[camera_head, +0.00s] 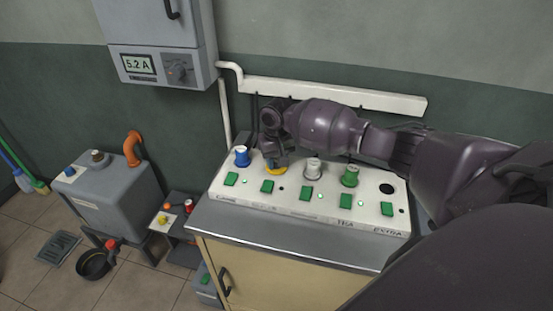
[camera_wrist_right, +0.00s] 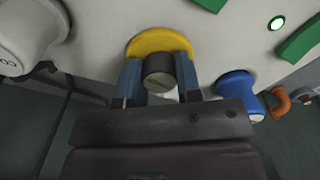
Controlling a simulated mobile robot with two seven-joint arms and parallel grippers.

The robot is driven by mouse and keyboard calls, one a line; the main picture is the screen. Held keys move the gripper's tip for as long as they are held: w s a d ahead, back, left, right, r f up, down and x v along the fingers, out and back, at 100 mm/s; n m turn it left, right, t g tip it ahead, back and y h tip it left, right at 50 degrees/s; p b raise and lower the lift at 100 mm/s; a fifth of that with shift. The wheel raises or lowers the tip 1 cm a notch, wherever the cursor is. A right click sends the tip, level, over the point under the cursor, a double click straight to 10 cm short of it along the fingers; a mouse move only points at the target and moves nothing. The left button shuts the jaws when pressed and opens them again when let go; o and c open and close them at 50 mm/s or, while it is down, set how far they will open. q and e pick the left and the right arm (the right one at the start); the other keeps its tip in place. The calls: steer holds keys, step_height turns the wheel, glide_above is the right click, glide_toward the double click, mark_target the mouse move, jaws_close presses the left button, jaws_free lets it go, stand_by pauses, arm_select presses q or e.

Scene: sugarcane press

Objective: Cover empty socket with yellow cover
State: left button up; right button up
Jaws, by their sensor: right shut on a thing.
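The yellow cover (camera_head: 276,171) is at the panel's second position, between the blue and white plugs. In the wrist view the yellow cover (camera_wrist_right: 160,40) is a flat disc with a dark round knob (camera_wrist_right: 159,75). My right gripper (camera_head: 277,160) reaches it from above and is shut on that knob; the fingers (camera_wrist_right: 159,82) stand on both sides of it. The cover lies at or very close to the panel face; I cannot tell if it touches. The empty socket (camera_head: 387,188) is a bare black hole at the panel's right end. My left gripper is not in view.
The white panel (camera_head: 300,210) has green switches along its front and stands on a cabinet (camera_head: 285,275). A blue plug (camera_head: 242,156), white plug (camera_head: 313,167) and green plug (camera_head: 350,176) stand up from it. A meter box (camera_head: 160,65) hangs at upper left.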

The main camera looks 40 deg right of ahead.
steer(key=o, duration=0.6)
steer(key=shift+o, duration=0.2)
